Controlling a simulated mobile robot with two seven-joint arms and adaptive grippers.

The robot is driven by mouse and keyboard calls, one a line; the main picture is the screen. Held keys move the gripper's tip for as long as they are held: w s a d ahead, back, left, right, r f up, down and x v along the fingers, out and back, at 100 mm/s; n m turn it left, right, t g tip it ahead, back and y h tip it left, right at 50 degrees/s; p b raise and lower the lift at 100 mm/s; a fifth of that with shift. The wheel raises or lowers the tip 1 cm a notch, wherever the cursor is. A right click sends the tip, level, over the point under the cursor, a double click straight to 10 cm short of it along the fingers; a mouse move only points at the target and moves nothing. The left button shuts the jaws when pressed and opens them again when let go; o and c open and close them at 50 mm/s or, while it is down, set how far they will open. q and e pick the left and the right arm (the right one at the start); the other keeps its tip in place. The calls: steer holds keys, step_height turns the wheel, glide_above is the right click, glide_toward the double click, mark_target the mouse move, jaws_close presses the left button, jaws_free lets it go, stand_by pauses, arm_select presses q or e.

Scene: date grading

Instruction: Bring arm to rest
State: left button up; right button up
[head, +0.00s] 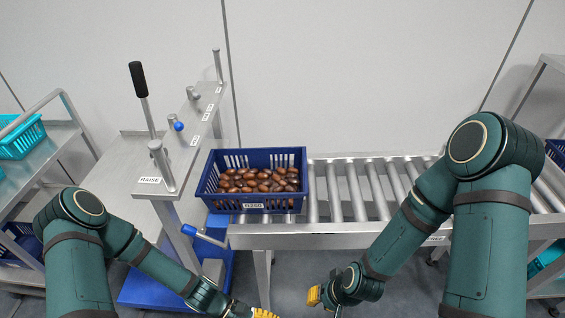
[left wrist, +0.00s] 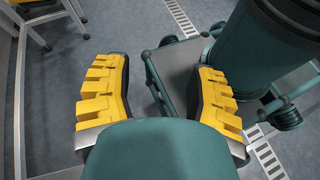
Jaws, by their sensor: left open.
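My left arm comes in from the left in the head view. Its gripper (head: 262,313) shows only as a bit of yellow finger at the bottom edge. In the left wrist view the two yellow fingers of this gripper (left wrist: 160,72) stand wide apart with nothing between them, above the grey floor and my own base. My right arm reaches down from the right in the head view. Its gripper (head: 314,296) hangs low in front of the conveyor; one yellow finger part shows and the rest is hidden. Both grippers are apart from the crate.
A dark blue crate (head: 255,205) of brown dates stands at the left end of the roller conveyor (head: 345,190). Left of it is a metal stand with a black-handled lever (head: 140,85) and a RAISE label (head: 150,180). A cart with a turquoise basket (head: 20,139) stands far left.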

arm_select(q)
steer(key=w+a+r+m+t+y, duration=0.3)
steer(key=w+a+m+t+y, duration=0.3)
steer(key=m, duration=0.4)
steer(key=shift+w+t+y, duration=0.6)
steer(key=shift+w+y, duration=0.2)
steer(key=shift+y, duration=0.2)
